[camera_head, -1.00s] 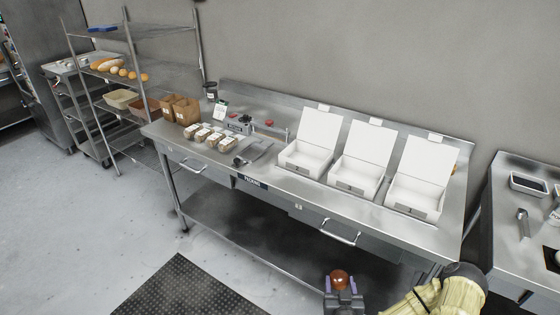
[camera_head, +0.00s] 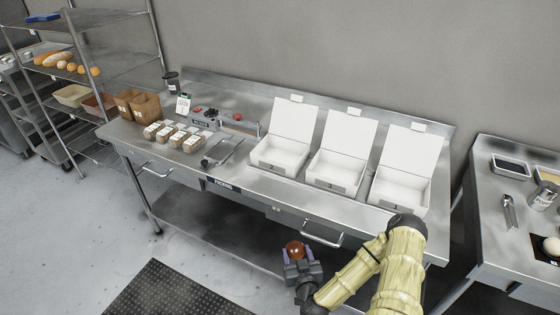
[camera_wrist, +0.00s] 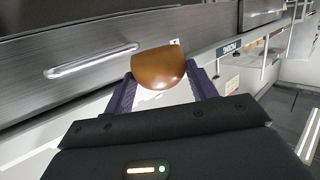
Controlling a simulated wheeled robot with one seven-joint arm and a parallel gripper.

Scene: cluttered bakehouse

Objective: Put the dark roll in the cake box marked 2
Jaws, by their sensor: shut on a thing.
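The dark roll (camera_head: 295,249) is a glossy brown bun held in my gripper (camera_head: 297,262). In the wrist view the roll (camera_wrist: 159,68) sits between the two purple fingers of my gripper (camera_wrist: 160,85), which are shut on it. The gripper is in front of the packing table, near its drawer front. Three open white cake boxes stand on the table: a left one (camera_head: 279,166), a middle one (camera_head: 333,177) and a right one (camera_head: 398,199). Their lids are up and they look empty. The marks on their fronts are too small to read.
The packing table (camera_head: 236,178) holds several small packages (camera_head: 172,137), brown paper bags (camera_head: 145,106) and a dark cup (camera_head: 171,80) at its left. A drawer handle (camera_head: 322,240) juts out near my gripper. A second steel table (camera_head: 486,215) stands at right.

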